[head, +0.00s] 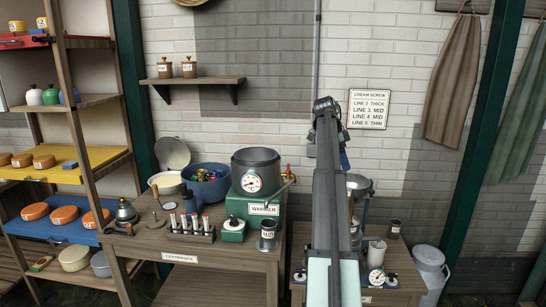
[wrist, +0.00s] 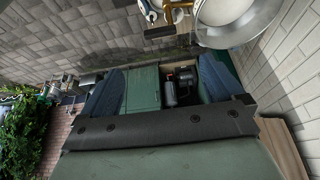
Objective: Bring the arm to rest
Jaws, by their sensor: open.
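My arm (head: 333,215) rises from the bottom of the head view and bends over at its top, in front of the brick wall. My gripper is mostly hidden behind the arm in the head view. In the wrist view, two blue fingers of my gripper (wrist: 162,82) stand wide apart, left and right, beyond a dark bolted bar. The gripper is open. I see nothing held between the fingers; a green surface and a dark canister show in the gap, and their distance cannot be told.
A wooden bench (head: 190,252) at left of the arm carries a pot (head: 256,160) on a green warmer, a blue bowl (head: 206,185) and a tube rack. A smaller bench (head: 390,290) with a gauge and separator stands at right. Open wall lies above.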

